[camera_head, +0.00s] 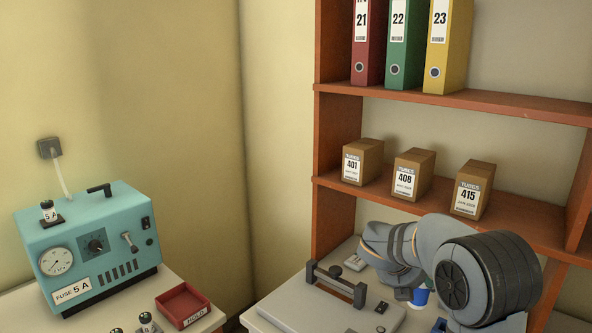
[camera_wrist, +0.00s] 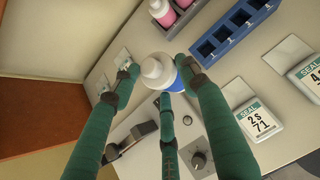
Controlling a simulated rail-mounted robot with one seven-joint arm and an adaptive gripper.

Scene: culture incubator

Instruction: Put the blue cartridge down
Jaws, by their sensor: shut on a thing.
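The blue cartridge (camera_wrist: 158,72), with a white rounded top and a blue side, shows in the wrist view between the three green fingers of my gripper (camera_wrist: 160,82). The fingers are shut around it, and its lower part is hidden.
In the wrist view a blue slotted rack (camera_wrist: 236,32), pink bottles (camera_wrist: 162,12), SEAL packs (camera_wrist: 258,126) and a grey device with a knob (camera_wrist: 198,160) surround the gripper. The head view shows a teal fuse unit (camera_head: 105,235), a red HOLD tray (camera_head: 183,303) and a shelf (camera_head: 470,98).

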